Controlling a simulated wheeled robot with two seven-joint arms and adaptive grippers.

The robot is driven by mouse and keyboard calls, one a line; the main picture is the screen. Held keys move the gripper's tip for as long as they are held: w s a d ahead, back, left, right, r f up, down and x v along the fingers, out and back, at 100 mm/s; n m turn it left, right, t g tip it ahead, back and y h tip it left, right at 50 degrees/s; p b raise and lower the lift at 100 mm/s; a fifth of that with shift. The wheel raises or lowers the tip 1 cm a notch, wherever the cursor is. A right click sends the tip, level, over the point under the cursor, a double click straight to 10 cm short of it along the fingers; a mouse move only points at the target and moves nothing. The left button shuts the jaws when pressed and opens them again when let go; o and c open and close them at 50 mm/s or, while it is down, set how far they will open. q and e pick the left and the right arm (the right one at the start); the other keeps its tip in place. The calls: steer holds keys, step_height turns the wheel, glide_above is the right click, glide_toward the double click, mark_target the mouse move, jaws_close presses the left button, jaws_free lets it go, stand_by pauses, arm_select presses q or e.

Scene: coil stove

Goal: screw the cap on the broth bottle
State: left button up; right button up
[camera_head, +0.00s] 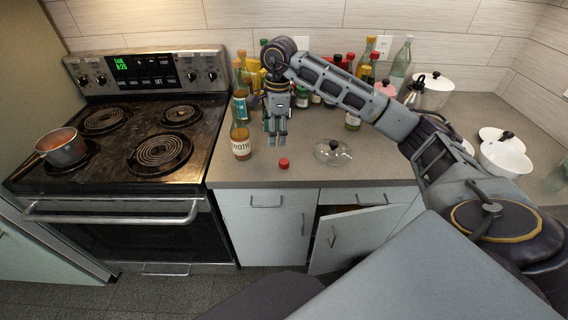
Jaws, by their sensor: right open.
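The broth bottle (240,142) stands upright on the counter near the stove's right edge, with a pale label reading "ROTH" and an amber body. Its top overlaps a teal-labelled bottle behind it, so its mouth is hard to make out. A small red cap (284,163) lies on the counter to the right of the bottle, near the front edge. My right gripper (277,140) points down above the counter, between the bottle and the cap and a little behind the cap. Its fingers are apart and empty. My left gripper is not in view.
A glass lid (332,152) lies right of the cap. Several bottles stand along the back wall. A coil stove (130,140) with a copper-coloured pot (62,147) is at left. White pots (505,155) stand at right. A cabinet door (350,238) below hangs open.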

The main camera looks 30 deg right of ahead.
steer(key=d, duration=0.1)
steer(key=d+r+h, duration=0.1)
steer(key=shift+s+d, duration=0.15)
steer(key=shift+d, duration=0.25)
glide_above(283, 161)
step_height(283, 161, down, 8)
steer(key=shift+f, duration=0.15)
steer(key=shift+f+p, duration=0.15)
steer(key=shift+p, duration=0.15)
steer(key=shift+f, duration=0.1)
stand_by(0.4)
